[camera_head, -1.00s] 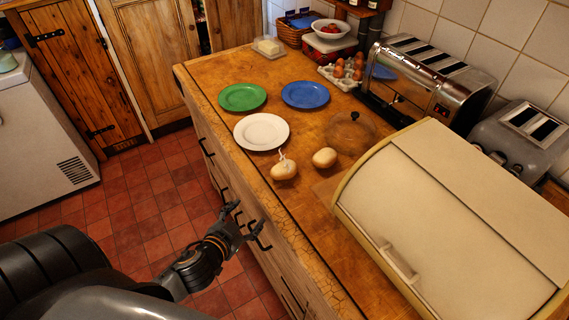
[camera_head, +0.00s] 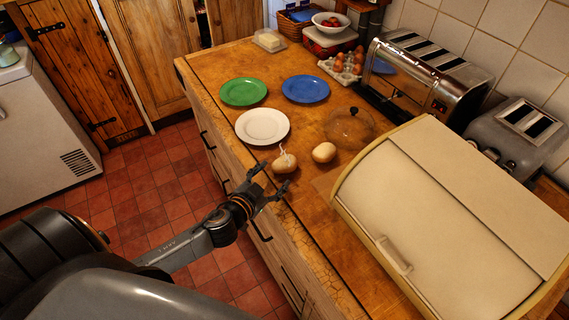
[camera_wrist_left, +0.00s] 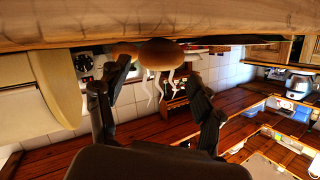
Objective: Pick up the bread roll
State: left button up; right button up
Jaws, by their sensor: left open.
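Two round, light brown items lie on the wooden counter in the head view. The right one (camera_head: 323,152) is plain and looks like a bread roll. The left one (camera_head: 285,163) has thin white strands on top; it also shows in the left wrist view (camera_wrist_left: 160,53), upside down, its strands between the fingers. The plain one is partly hidden there behind a finger (camera_wrist_left: 124,49). My left gripper (camera_head: 271,181) is open and empty at the counter's front edge, just short of the left item, with its fingers pointing at it. My right gripper is not in view.
A white plate (camera_head: 263,127), green plate (camera_head: 243,92) and blue plate (camera_head: 305,89) lie behind the rolls. A clear dome (camera_head: 350,127) stands behind the plain item. A large cream bread bin (camera_head: 440,220) fills the right, with toasters behind it.

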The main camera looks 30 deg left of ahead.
aim_at(280, 170)
pick_arm(q)
jog(key=p+x, duration=0.1)
jog(key=x, duration=0.4)
jog(key=shift+s, duration=0.1)
jog(key=c, duration=0.9)
